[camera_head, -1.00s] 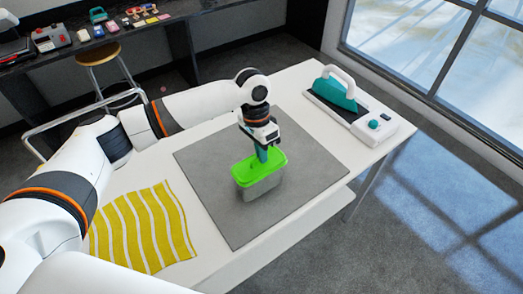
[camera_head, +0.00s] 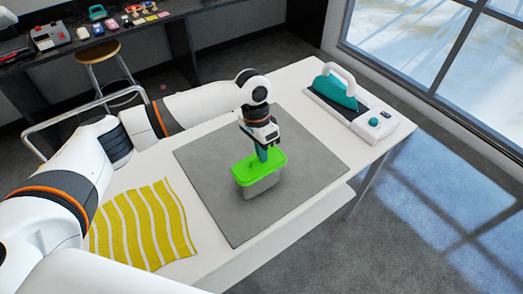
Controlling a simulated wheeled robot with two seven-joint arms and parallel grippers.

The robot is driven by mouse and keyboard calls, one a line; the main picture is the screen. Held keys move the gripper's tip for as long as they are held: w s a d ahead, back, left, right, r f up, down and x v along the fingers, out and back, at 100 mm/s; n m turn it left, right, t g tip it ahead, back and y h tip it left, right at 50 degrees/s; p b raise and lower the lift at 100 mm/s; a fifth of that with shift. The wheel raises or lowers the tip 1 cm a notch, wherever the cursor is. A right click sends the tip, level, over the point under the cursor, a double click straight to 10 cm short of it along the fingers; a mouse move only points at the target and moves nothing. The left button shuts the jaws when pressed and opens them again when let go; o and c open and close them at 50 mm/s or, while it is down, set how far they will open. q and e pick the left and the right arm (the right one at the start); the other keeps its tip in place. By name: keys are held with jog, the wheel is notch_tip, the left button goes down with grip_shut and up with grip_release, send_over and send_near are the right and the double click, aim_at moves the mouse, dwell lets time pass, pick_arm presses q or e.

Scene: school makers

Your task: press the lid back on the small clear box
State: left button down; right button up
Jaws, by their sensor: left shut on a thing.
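The small clear box (camera_head: 263,188) stands upright on the grey mat (camera_head: 210,165) on the table. The bright green lid (camera_head: 270,168) lies over the top of the box. I cannot tell whether its rim is fully seated all round. My left gripper (camera_head: 261,156) points down from above, its teal fingers shut on the lid near its far side. The fingers hide a little of the lid's far side. My right gripper is not in view.
A yellow and white striped cloth (camera_head: 140,225) lies on the table at the left. A white device with a teal part and handle (camera_head: 350,100) stands at the table's far right. The mat around the box is clear. A stool (camera_head: 98,52) stands behind.

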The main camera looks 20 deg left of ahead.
pick_arm(q)
jog(key=c, duration=1.5)
grip_release()
